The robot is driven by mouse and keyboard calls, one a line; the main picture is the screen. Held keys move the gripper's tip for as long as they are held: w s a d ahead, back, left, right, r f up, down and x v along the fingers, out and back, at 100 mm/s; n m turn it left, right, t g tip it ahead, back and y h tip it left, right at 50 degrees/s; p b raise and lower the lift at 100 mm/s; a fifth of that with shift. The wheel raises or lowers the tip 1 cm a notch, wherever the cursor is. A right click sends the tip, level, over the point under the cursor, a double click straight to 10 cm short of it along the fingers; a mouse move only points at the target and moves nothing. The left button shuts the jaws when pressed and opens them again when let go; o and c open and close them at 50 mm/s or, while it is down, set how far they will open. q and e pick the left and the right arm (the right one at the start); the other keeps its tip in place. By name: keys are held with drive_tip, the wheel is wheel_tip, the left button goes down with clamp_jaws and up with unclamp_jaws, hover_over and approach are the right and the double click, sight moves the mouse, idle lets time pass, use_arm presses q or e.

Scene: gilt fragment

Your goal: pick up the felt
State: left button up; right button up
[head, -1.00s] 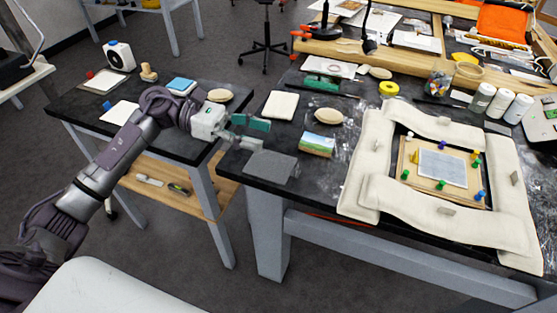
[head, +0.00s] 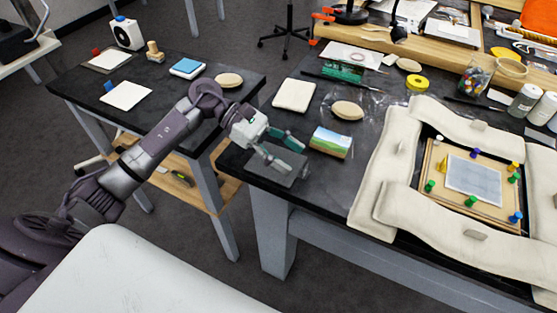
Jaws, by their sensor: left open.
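The felt looks to be the flat dark grey square (head: 261,172) lying near the left front corner of the big black-topped table. My left gripper (head: 293,157) is open and empty, its two fingers apart over the felt and hiding part of it. I cannot tell whether the fingertips touch the felt. My right gripper is not in view.
A small landscape picture block (head: 331,142) lies just right of the gripper, with a cream pad (head: 294,95) and an oval tan cushion (head: 347,110) behind. Cream padded strips (head: 380,175) surround a pinned board (head: 437,160) at right. A gap separates the smaller left table (head: 160,105).

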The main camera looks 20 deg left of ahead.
sight(306, 168)
use_arm(q)
drive_tip(key=p+x, duration=0.1)
drive_tip(key=x, duration=0.3)
drive_tip(key=shift+d+f+p, duration=0.1)
drive_tip(key=shift+d+p, duration=0.2)
drive_tip(key=shift+p, duration=0.05)
drive_tip(key=shift+d+f, duration=0.1)
drive_tip(key=shift+d, duration=0.05)
drive_tip(key=c, duration=0.9)
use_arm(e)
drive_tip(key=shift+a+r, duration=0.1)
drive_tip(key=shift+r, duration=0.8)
